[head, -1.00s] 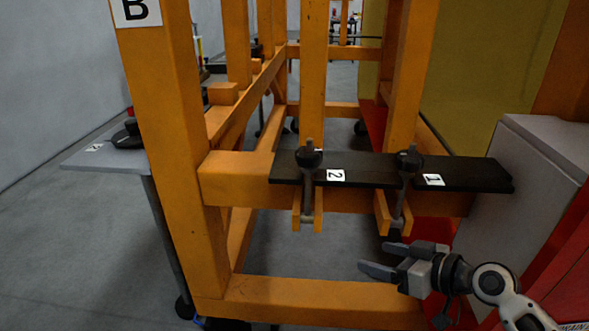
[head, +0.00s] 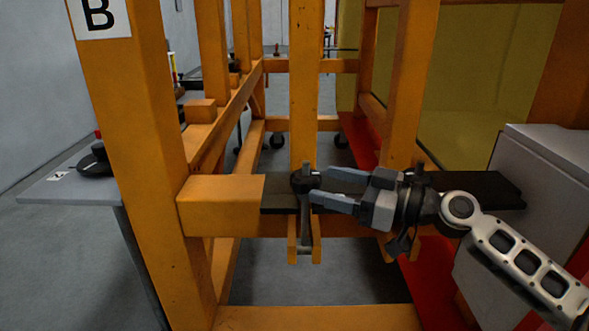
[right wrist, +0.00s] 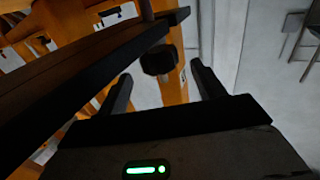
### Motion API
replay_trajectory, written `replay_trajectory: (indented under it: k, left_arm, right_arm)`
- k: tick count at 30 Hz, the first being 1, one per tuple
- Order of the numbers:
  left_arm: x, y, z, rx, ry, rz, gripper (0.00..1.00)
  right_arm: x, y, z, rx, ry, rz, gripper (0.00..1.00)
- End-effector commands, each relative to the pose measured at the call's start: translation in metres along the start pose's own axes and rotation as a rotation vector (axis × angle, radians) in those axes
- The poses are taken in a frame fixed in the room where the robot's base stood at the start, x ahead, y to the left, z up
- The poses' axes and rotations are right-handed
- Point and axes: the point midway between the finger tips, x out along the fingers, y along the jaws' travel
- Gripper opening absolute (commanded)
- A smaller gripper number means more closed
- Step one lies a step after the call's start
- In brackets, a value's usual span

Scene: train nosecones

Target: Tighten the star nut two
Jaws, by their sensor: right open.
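Star nut two (head: 303,181) is a dark knob on an upright bolt at the left end of the black plate (head: 480,188). It also shows in the right wrist view (right wrist: 158,60), just ahead of the fingertips and between their lines. My right gripper (head: 318,184) comes in from the right, open, with its fingertips right beside the nut. I cannot tell whether they touch it. The gripper covers the number labels on the plate and most of the other nut. My left gripper is not in view.
An orange frame post (head: 140,180) marked B stands at the left, and another orange post (head: 305,90) rises behind the nut. A grey cabinet (head: 550,180) stands at the right. A grey side table (head: 75,190) is at the far left.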

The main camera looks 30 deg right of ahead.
Motion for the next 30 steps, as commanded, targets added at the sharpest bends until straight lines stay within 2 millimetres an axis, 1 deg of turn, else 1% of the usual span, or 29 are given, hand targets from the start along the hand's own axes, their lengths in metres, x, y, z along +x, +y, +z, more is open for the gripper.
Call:
replay_trajectory:
  k: [1, 6, 12, 18, 28, 29, 30]
  left_arm:
    - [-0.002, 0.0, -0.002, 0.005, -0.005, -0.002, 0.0]
    - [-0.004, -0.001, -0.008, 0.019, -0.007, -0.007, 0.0]
    - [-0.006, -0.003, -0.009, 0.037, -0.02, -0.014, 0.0]
    - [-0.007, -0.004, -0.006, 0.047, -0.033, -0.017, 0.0]
    - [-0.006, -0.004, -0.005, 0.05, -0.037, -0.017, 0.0]
    - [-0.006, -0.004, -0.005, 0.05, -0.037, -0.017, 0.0]
    - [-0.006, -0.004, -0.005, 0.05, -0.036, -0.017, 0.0]
  right_arm:
    - [0.01, 0.0, -0.004, -0.002, 0.001, -0.003, 0.68]
    - [0.036, 0.001, -0.004, 0.0, 0.003, -0.001, 0.68]
    - [0.061, 0.001, -0.004, 0.001, 0.003, 0.002, 0.68]
    - [0.073, 0.001, -0.001, 0.0, 0.001, 0.002, 0.68]
    - [0.075, 0.001, 0.001, 0.0, 0.0, 0.001, 0.68]
    - [0.075, 0.001, 0.001, 0.0, 0.0, 0.001, 0.62]
    - [0.075, 0.001, 0.001, 0.001, 0.0, 0.001, 0.51]
